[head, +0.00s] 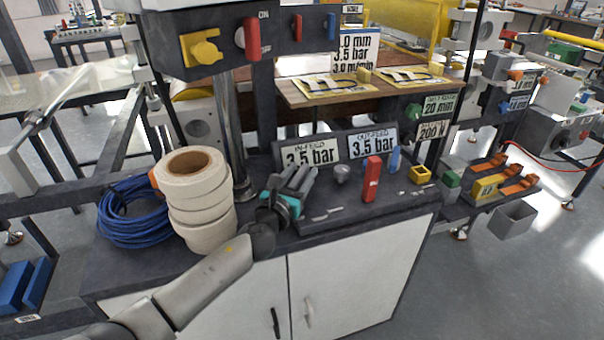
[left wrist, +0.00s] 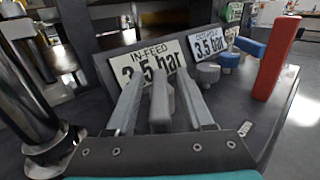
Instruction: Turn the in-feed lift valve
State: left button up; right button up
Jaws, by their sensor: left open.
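The IN-FEED 3.5 bar sign (head: 310,153) stands at the back of the dark valve panel, and it also shows in the left wrist view (left wrist: 150,62). My left gripper (head: 300,178) is open just in front of this sign. In the left wrist view its two grey fingers (left wrist: 160,98) stand either side of a grey upright handle (left wrist: 161,108), which seems to be the in-feed valve's lever. I cannot tell whether either finger touches it. The gripper hides the handle's base. My right gripper is not in view.
Right of the gripper are a grey knob (head: 342,173), a red lever (head: 372,180) and a blue lever (head: 394,158). The OUT-FEED sign (head: 373,143) is behind them. White rolls (head: 200,205), blue cable (head: 135,212) and a post (head: 232,130) stand at left.

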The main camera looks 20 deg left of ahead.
pick_arm(q)
jog(key=shift+w, duration=0.55)
jog(key=shift+c, duration=0.4)
grip_shut()
dwell(0.7)
